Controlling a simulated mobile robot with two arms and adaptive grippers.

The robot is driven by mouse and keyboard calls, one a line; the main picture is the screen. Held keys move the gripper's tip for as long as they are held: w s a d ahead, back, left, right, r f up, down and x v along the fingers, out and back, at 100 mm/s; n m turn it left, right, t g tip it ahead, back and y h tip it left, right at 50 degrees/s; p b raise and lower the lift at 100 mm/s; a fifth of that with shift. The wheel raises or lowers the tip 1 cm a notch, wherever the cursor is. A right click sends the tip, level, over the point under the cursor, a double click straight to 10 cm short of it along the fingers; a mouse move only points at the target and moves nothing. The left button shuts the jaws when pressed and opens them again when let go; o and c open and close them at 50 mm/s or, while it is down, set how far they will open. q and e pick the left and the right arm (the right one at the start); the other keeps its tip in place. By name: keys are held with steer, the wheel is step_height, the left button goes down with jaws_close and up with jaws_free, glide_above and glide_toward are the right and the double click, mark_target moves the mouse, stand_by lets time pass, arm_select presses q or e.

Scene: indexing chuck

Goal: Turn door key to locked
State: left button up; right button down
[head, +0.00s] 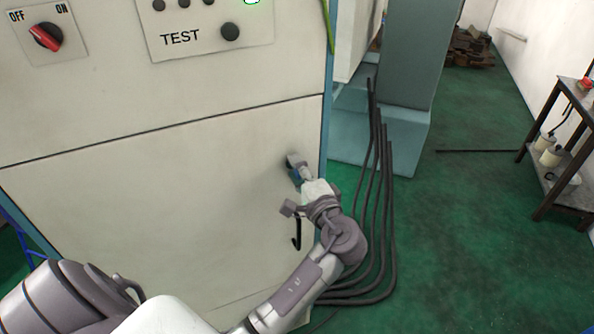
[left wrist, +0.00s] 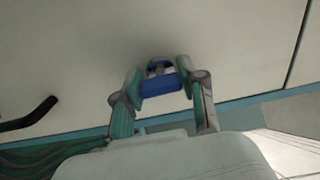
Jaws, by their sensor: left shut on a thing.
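The door key shows a blue grip (left wrist: 160,86) in the left wrist view, with a rounded dark and metallic part behind it at the cabinet face. In the head view only a bit of the blue (head: 296,178) shows, low near the right edge of the cabinet door (head: 150,215). My left gripper (head: 298,173) reaches it from below and right. In the left wrist view its two fingers (left wrist: 161,84) are shut on the blue grip, one on each side. The keyhole is hidden. My right gripper is not in view.
A black hooked door handle (head: 297,236) sticks out below my gripper. Above the door are a red OFF/ON switch (head: 46,37) and a TEST panel (head: 205,30). Several dark cables (head: 385,220) run down right of the cabinet. Green floor (head: 460,230) is open farther right.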

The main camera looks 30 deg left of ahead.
arm_select(q)
steer(key=o, duration=1.2)
steer(key=shift+c, duration=0.2)
steer(key=shift+d, duration=0.1)
steer(key=v, duration=1.2)
